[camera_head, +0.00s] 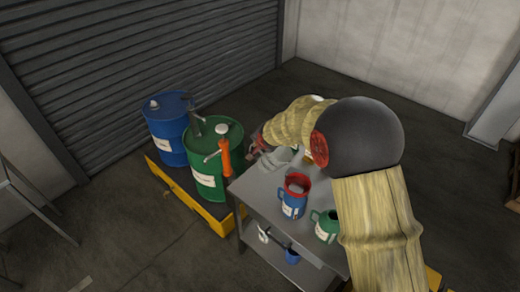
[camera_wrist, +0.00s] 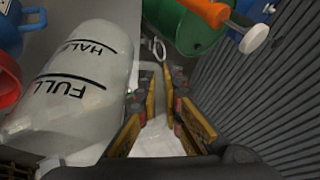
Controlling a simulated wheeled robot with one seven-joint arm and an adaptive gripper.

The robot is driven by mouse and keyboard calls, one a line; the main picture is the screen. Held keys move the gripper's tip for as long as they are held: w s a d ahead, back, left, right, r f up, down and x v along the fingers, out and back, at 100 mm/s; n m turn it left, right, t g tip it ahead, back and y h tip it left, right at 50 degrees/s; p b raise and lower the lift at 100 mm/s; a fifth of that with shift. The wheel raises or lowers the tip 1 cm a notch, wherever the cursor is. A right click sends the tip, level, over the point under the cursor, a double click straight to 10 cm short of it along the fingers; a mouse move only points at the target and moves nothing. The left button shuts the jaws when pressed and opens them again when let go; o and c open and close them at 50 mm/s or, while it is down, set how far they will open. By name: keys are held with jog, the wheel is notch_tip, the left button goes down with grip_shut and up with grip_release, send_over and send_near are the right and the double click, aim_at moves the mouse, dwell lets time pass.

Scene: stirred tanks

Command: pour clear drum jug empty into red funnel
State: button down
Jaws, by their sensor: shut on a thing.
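The clear jug (camera_wrist: 85,75) fills the left of the wrist view, with HALF and FULL marks reading upside down. In the head view it shows as a pale grey shape (camera_head: 274,160) at the table's far left end. My gripper (camera_wrist: 158,88) is shut on its pale handle, partly hidden by the fingers; it also shows in the head view (camera_head: 258,146). The liquid level is unclear. The red funnel (camera_head: 297,184) sits at the top of a blue jug (camera_head: 292,206) on the table, right of the clear jug. Its red rim (camera_wrist: 8,88) shows at the wrist view's left edge.
A green jug (camera_head: 326,226) stands on the metal table (camera_head: 262,193) beside my arm. A green drum (camera_head: 208,180) with an orange-handled pump (camera_head: 225,158) and a blue drum (camera_head: 165,132) stand left on a yellow pallet (camera_head: 211,220). Small items are on the lower shelf.

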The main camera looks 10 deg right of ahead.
jog(key=shift+a+f+b, duration=0.15)
jog(key=shift+f+b, duration=0.05)
jog(key=shift+b, duration=0.5)
jog(key=shift+r+g+h+b, duration=0.15)
jog(key=shift+g+h+b, duration=0.25)
jog(key=shift+b, duration=0.75)
jog(key=shift+r+n+g+h+p, duration=0.4)
jog(key=shift+r+g+h+p, duration=0.15)
jog(key=shift+g+p, duration=0.55)
jog(key=p, duration=0.1)
jog(key=g+h+p, duration=0.1)
jog(key=shift+s+d+r+p, duration=0.15)
jog(key=shift+s+d+p, duration=0.1)
jog(key=shift+p, duration=0.1)
jog(key=shift+g, duration=0.4)
